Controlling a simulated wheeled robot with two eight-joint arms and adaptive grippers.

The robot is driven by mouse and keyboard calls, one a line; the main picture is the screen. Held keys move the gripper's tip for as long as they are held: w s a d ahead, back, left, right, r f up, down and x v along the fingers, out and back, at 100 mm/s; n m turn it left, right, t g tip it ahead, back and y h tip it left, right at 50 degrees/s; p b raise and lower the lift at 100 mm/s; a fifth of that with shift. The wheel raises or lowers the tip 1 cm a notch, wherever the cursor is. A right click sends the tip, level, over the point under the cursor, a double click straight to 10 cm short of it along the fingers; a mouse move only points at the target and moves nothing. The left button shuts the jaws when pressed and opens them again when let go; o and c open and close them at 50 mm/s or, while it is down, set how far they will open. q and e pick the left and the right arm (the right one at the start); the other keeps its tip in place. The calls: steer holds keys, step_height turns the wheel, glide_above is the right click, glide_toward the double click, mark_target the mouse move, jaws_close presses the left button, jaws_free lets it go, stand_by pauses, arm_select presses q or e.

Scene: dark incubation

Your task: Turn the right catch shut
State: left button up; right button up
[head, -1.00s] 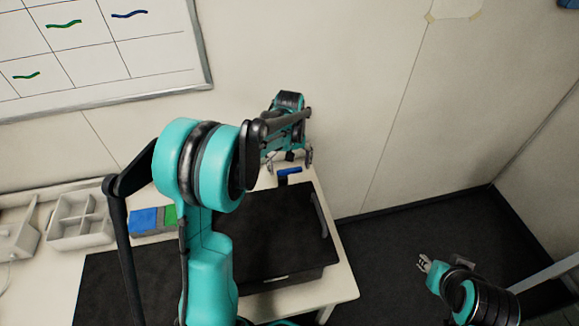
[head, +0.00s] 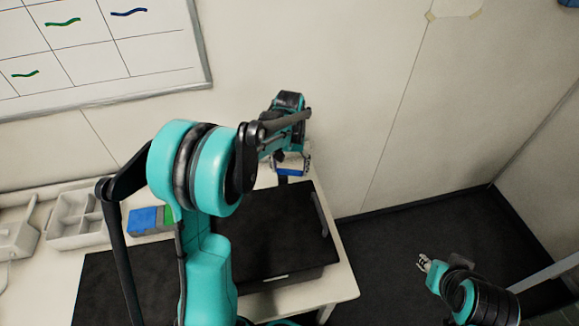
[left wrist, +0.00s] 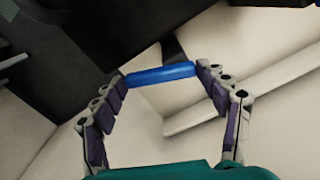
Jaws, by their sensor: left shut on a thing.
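A blue catch (head: 290,172) sits at the back edge of the black case (head: 268,218) on the table. In the left wrist view the catch (left wrist: 160,74) is a blue bar lying across between the fingertips. My left gripper (head: 291,167) is at the catch and shut on it, one finger at each end of the bar (left wrist: 162,76). The arm hides the case's left part and any other catch there. My right gripper (head: 425,263) is empty, low at the right, far from the case; whether its fingers are open is too small to tell.
A blue and green block (head: 150,220) and a grey divided tray (head: 78,218) stand left on the white table (head: 335,292). A grey handle (head: 319,214) lies along the case's right side. The wall (head: 345,100) is close behind; dark floor is free at right.

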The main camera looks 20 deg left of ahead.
arm_select(q)
steer(key=m, duration=0.3)
steer(key=shift+s+m, duration=0.4)
steer(key=m, duration=0.3)
steer(key=shift+s+m, duration=0.3)
steer(key=shift+s, duration=0.05)
steer(key=m, duration=0.4)
steer(key=s+m, duration=0.1)
steer(key=m, duration=0.1)
steer(key=shift+a+b, duration=0.4)
steer(key=shift+m, duration=0.3)
steer(key=o, duration=1.2)
steer(key=shift+c, duration=0.2)
step_height(320, 180, up, 12)
